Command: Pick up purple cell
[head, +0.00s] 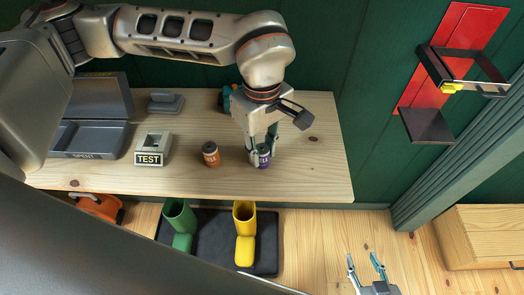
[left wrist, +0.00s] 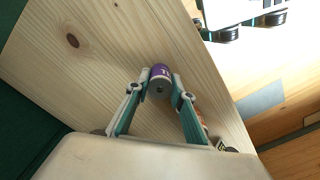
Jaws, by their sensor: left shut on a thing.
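The purple cell (head: 263,156) stands upright on the wooden shelf, near its front edge. My left gripper (head: 262,155) reaches down from above and is shut on the purple cell, with a finger on each side. In the left wrist view the purple cell (left wrist: 159,80) sits between the two fingertips (left wrist: 159,88). Whether its base touches the shelf is hard to tell. My right gripper (head: 367,265) is low at the bottom of the head view, over the floor, with its fingers spread and nothing between them.
An orange cell (head: 211,154) stands left of the purple one on the shelf (head: 310,180). A TEST box (head: 151,147) and a grey SPENT tray (head: 90,140) are further left. A teal object is partly hidden behind my gripper. Green (head: 179,225) and yellow (head: 244,235) boots stand below.

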